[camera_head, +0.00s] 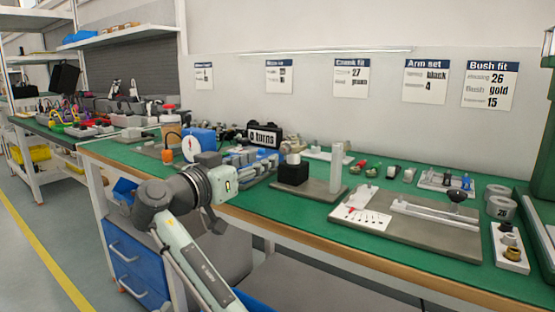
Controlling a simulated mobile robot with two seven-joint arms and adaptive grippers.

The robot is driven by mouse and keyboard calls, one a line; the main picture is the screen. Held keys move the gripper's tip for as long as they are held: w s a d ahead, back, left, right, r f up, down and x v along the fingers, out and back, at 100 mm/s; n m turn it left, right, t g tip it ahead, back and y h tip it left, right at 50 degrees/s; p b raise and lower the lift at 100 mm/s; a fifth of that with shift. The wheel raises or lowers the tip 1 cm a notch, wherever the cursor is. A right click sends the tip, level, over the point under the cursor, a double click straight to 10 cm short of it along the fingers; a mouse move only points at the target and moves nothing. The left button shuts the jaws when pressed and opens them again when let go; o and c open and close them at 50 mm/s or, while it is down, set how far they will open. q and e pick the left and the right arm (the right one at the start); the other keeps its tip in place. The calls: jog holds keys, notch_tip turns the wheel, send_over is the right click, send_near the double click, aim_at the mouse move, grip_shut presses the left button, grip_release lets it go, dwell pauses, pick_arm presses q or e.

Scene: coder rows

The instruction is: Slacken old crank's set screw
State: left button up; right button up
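My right arm reaches up from the bottom, left of centre, and bends at a dark elbow. The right gripper (208,158) shows only as a small dark grey part behind the wrist, over the green bench (270,207). Its fingertips cannot be made out. A black block (293,173) with a beige and grey fitting (292,150) on top stands on a grey plate (318,192), beside an upright pale post (336,168). I cannot tell which part is the old crank, and no set screw can be made out. My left gripper is not in view.
A black counter reading "0 turns" (264,136) and a blue box (199,139) stand behind the wrist. Grey rings (501,207) and brass fittings (510,246) are at far right.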

aim_at(282, 150)
jog(key=shift+x, duration=3.85)
grip_shut()
